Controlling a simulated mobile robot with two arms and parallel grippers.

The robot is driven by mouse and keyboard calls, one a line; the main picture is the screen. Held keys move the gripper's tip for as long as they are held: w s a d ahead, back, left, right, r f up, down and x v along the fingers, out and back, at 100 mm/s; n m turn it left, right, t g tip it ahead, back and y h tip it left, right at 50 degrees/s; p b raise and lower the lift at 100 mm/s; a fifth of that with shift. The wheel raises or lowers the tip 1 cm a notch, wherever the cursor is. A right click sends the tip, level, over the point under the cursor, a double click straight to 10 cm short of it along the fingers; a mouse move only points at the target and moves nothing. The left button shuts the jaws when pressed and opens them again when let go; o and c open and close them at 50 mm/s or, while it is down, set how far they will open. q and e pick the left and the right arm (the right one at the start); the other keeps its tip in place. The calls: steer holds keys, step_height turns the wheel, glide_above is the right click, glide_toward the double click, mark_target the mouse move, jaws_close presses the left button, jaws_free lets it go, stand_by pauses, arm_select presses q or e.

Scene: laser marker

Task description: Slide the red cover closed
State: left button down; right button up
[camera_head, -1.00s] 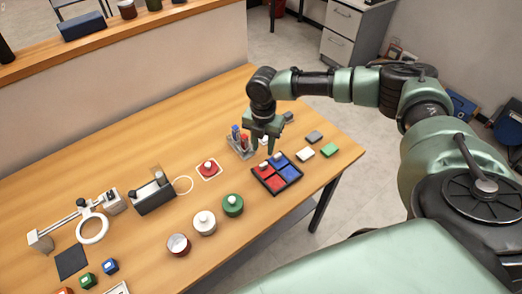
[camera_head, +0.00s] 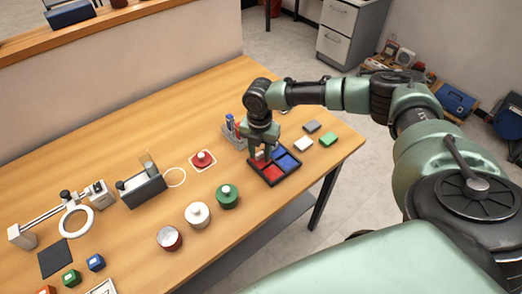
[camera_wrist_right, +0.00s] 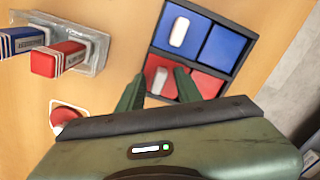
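A dark tray (camera_head: 287,177) holds a red row and a blue row, each with a white knob. In the right wrist view, the red cover (camera_wrist_right: 157,92) lies in the lower row, with its white knob (camera_wrist_right: 161,77) at the left. A plain red part (camera_wrist_right: 208,85) is to its right. My right gripper (camera_wrist_right: 159,73) is open, its fingers on either side of the red cover's knob with gaps visible. In the head view, my right gripper (camera_head: 262,158) is down at the tray's left part and hides some of it. My left gripper is not in view.
The blue cover (camera_wrist_right: 182,33) is beside the red row. A clear holder with red and blue items (camera_head: 233,130) stands close behind the gripper. A red-knobbed piece (camera_head: 203,159) and a green round container (camera_head: 227,196) are to the left. Small blocks (camera_head: 303,144) lie to the right.

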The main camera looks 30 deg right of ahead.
steer(key=shift+s+f, duration=0.1)
steer(key=shift+f, duration=0.1)
steer(key=c, duration=0.7)
steer(key=shift+c, duration=0.2)
